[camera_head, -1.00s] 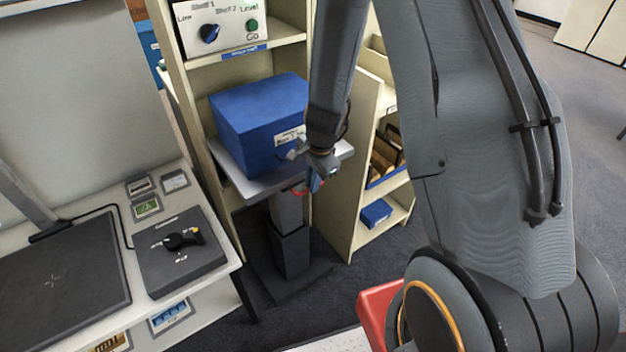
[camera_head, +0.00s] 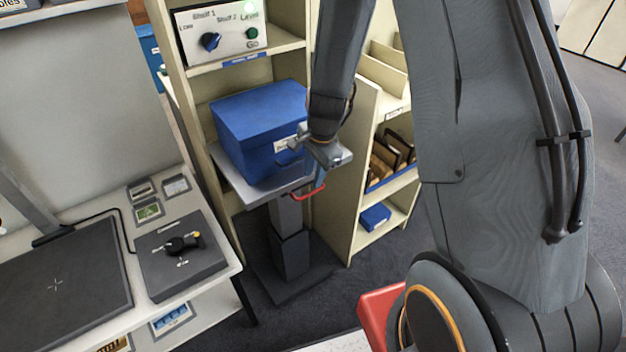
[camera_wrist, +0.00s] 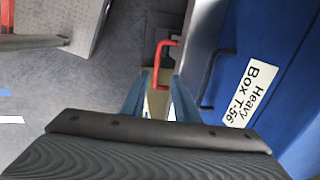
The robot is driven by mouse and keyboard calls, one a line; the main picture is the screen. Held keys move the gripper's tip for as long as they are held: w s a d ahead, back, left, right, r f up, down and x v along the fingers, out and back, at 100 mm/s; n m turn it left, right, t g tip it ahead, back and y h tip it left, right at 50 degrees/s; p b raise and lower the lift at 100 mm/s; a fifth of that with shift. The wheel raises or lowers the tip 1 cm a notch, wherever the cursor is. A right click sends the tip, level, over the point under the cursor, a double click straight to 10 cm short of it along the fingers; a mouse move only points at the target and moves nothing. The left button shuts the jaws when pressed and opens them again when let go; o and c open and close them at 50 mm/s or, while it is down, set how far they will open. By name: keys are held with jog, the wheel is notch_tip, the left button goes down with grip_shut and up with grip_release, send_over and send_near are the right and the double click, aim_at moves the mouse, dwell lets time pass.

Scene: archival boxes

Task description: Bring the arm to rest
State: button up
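My gripper (camera_head: 314,178) hangs in front of the right end of the grey lift platform in the head view. In the wrist view my gripper (camera_wrist: 160,100) has its two blue fingers apart with a gap between them, and nothing shows held there. A blue box (camera_head: 258,135) sits on the grey lift platform (camera_head: 225,172). In the wrist view this blue box (camera_wrist: 290,60) bears a white label reading "Heavy Box T-56". A red handle (camera_head: 309,193) shows just below the fingers; the red handle (camera_wrist: 163,55) lies beyond the fingertips in the wrist view.
A control panel (camera_head: 235,27) with a blue knob and a lit green light stands on the shelf above the box. A bench (camera_head: 222,232) with a black pad and a knob unit is at the left. A shelf unit (camera_head: 345,200) stands right of the platform.

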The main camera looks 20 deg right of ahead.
jog(key=shift+s+d+r, duration=0.1)
jog(key=shift+s+r, duration=0.1)
jog(key=shift+r, duration=0.55)
jog(key=s+r+n+b, duration=0.2)
jog(key=s+r+n, duration=0.2)
jog(key=s+n, duration=0.3)
jog(key=s+r+n+b, duration=0.2)
jog(key=s+r+n, duration=0.2)
jog(key=s+n, duration=0.3)
jog(key=shift+s+d+r+g+h, duration=0.3)
jog(key=shift+s+r+g, duration=0.1)
jog(key=shift+s, duration=0.25)
jog(key=shift+d, duration=0.1)
